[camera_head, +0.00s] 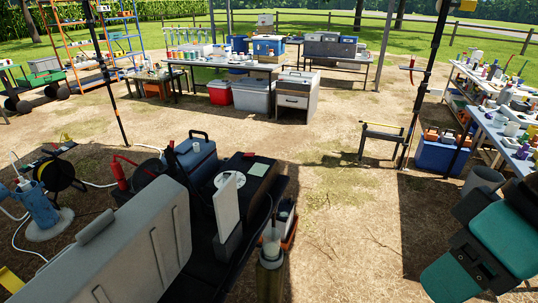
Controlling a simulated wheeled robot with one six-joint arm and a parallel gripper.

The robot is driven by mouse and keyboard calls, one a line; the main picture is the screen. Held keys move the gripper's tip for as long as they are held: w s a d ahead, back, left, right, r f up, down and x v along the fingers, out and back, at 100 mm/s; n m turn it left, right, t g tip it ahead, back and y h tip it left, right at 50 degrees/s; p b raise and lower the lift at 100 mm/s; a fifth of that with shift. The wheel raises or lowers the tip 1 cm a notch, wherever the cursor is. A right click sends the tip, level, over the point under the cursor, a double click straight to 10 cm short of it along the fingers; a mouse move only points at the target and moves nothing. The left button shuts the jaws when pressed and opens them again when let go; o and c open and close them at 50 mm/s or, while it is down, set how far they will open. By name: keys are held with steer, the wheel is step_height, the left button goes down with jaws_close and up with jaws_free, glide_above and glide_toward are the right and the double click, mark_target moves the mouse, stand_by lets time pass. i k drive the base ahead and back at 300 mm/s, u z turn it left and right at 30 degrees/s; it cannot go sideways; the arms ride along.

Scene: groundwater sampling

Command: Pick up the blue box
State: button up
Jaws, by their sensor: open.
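Several blue boxes show in the head view. A blue box (437,157) with orange and dark items on top stands on the ground at the right, by the long tables. A blue cooler with a dark handle (192,158) stands at the left-centre, close to me, behind a black case. Another blue cooler with a pale lid (268,46) sits at the back tables. I cannot tell which one the task means. A teal and black part of my arm fills the lower right corner. My gripper's fingertips are not in view, and nothing shows it touching any box.
A large grey case (120,255) and a black case (248,178) crowd the near left. A red cooler (220,93) and a grey cooler (254,97) stand by the back table. Cluttered tables (505,140) line the right. The dirt in the middle is mostly clear.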

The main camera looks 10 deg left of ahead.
mark_target(201, 166)
steer(key=z, duration=0.55)
steer(key=i, duration=3.3)
steer(key=u, duration=4.05)
steer(key=i, duration=0.5)
